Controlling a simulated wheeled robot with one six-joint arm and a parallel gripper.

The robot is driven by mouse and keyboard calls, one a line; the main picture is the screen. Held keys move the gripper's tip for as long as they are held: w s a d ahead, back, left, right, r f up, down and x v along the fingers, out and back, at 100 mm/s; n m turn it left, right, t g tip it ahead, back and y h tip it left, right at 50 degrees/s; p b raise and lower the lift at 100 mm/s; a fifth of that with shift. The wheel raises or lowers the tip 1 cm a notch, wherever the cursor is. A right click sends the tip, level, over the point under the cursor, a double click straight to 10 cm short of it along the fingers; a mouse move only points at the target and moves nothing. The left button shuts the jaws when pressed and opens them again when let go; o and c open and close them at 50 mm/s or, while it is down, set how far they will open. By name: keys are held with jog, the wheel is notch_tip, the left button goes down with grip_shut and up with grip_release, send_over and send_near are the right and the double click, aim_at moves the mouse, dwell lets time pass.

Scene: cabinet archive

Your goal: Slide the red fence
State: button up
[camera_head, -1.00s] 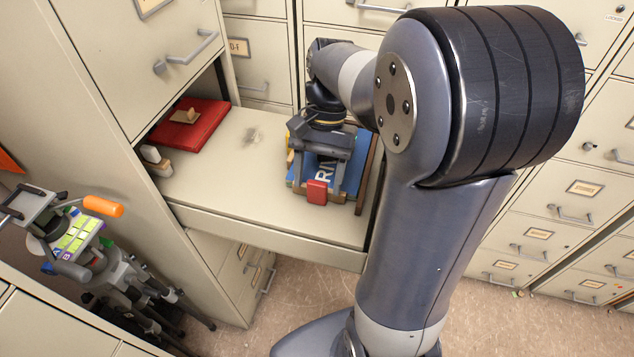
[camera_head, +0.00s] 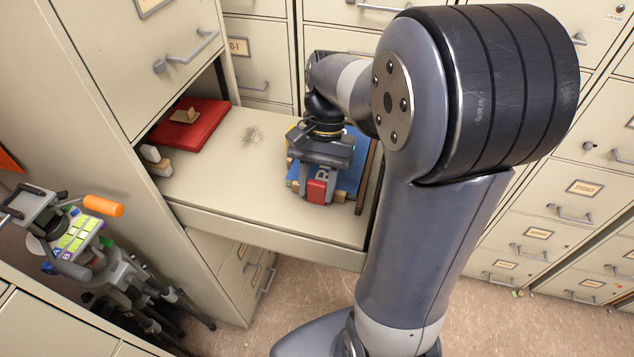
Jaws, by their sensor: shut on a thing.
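A small red block (camera_head: 317,191), likely the red fence, stands at the front of a blue board (camera_head: 350,178) with wooden edges and partly hidden white lettering. The board lies in the right part of an open cream drawer (camera_head: 235,185). My gripper (camera_head: 318,188) reaches down over the board from behind. Its two grey fingers are closed in on the red block, one on each side. My gripper and arm hide much of the board.
A red panel (camera_head: 190,124) with a wooden knob lies at the drawer's back left, with small pale blocks (camera_head: 157,160) in front of it. A tripod with an orange handle (camera_head: 103,206) stands at left. The drawer's middle is clear.

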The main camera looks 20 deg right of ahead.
grip_shut()
jog(key=s+a, duration=0.1)
jog(key=s, duration=0.1)
jog(key=s+a+p, duration=0.1)
jog(key=s+a, duration=0.1)
jog(key=shift+s, duration=0.1)
jog(key=o, duration=0.8)
grip_release()
jog(key=shift+s+a, duration=0.1)
jog(key=shift+o, duration=0.6)
jog(key=shift+r, duration=0.1)
